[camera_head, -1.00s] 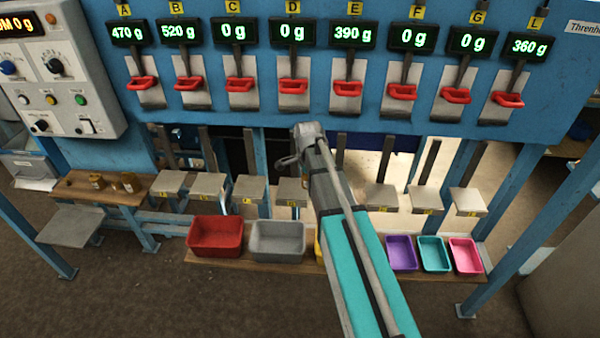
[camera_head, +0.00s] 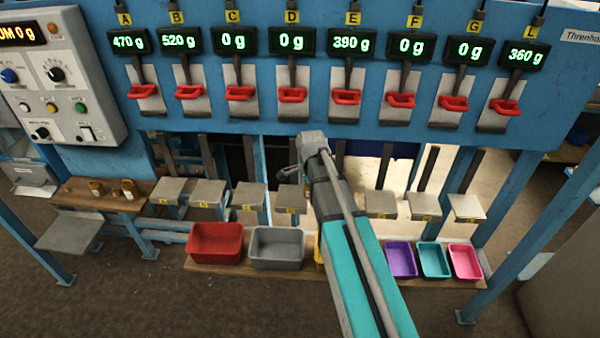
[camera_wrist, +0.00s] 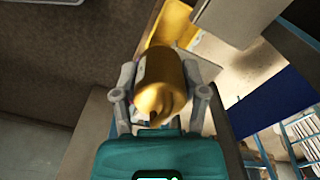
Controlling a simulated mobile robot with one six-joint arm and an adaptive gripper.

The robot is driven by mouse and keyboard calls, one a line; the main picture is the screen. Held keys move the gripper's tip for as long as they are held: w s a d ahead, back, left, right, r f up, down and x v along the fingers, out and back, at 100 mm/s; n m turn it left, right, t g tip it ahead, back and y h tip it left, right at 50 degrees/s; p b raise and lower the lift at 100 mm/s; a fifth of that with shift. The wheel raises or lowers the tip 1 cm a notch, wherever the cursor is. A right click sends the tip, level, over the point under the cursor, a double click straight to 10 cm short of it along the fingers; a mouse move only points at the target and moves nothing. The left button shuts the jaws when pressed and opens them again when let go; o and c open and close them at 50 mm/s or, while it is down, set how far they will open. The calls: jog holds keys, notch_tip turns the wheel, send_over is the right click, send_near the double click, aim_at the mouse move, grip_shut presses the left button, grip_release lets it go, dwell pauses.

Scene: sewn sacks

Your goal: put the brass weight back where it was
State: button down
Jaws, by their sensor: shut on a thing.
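The brass weight (camera_wrist: 160,82) is a golden, rounded body in the wrist view, with a darker narrow end toward my wrist. My gripper (camera_wrist: 166,98) is shut on it, one grey finger on each side. In the head view my arm reaches up to the row of small platforms in the middle; my gripper and the held weight are hidden behind the arm. Two small brass-coloured pieces, one at the left (camera_head: 97,187) and one at the right (camera_head: 129,189), stand on the wooden bench (camera_head: 75,198) at the far left.
Small grey platforms with yellow labels run along the blue rack, under scales with red handles. Displays read 470, 520, 390 and 360 g; the others read 0 g. Red (camera_head: 216,243), grey (camera_head: 277,248), purple (camera_head: 401,258), teal (camera_head: 434,260) and pink (camera_head: 465,261) bins stand below.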

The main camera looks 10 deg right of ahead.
jog(key=shift+f+b, duration=1)
jog(key=shift+s, duration=0.15)
dwell(1.0)
